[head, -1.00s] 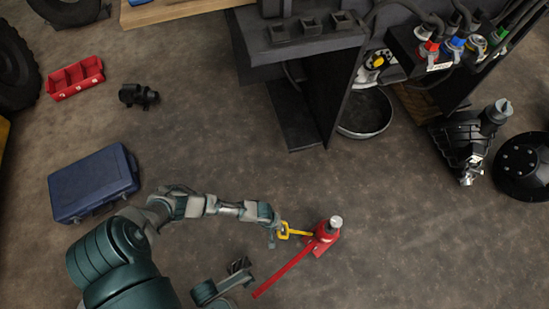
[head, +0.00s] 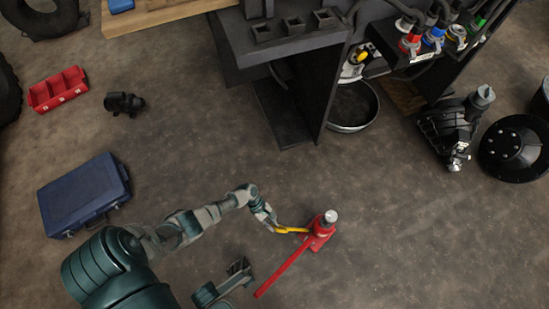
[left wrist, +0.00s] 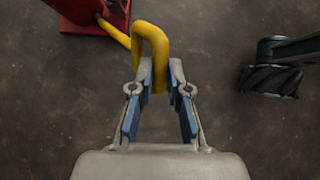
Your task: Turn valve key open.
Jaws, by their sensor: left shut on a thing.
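A yellow valve key (head: 291,230) with a bent loop handle reaches from the side of a red bottle jack (head: 320,229) that stands upright on the floor. My left gripper (head: 272,224) is shut on the handle of the key. In the left wrist view, the fingertips (left wrist: 160,80) pinch the near bar of the yellow loop (left wrist: 150,42). The key's far end meets the red base (left wrist: 92,16) at the top left; the joint itself is hard to see. My right gripper (head: 239,268) is low over the floor, apart from the jack; its jaw gap is unclear.
A long red lever (head: 285,267) slopes down-left from the jack, between it and my right gripper. A blue case (head: 84,194), a red bin (head: 58,89) and a dark part lie at left. The dark forklift frame (head: 285,50) stands behind. Floor right of the jack is clear.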

